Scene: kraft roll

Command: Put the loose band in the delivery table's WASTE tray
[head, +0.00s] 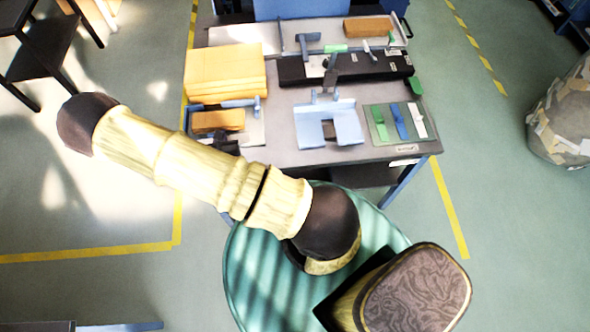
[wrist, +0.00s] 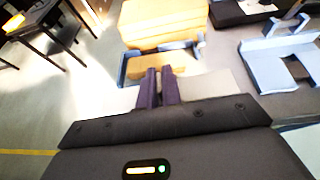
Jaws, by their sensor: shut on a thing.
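My gripper (head: 228,143) is over the front left corner of the delivery table (head: 290,110). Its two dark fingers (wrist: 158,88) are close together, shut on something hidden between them. I cannot make out whether it is the loose band. Just beyond the fingertips is a shallow blue tray (wrist: 122,70) with a tan block in it; this tray (head: 191,118) also shows in the head view. A pale sheet or plate (head: 252,132) lies beside and partly under the gripper. No WASTE lettering is readable, so I cannot tell which tray bears it.
A yellow stack (head: 225,72) stands behind the blue tray. A pale blue holder (head: 347,125) is at the front middle. A mat (head: 373,113) with green, blue and white strips is at the right. A long black bar (head: 345,68) lies behind. A patchy grey bin (head: 562,120) stands off right.

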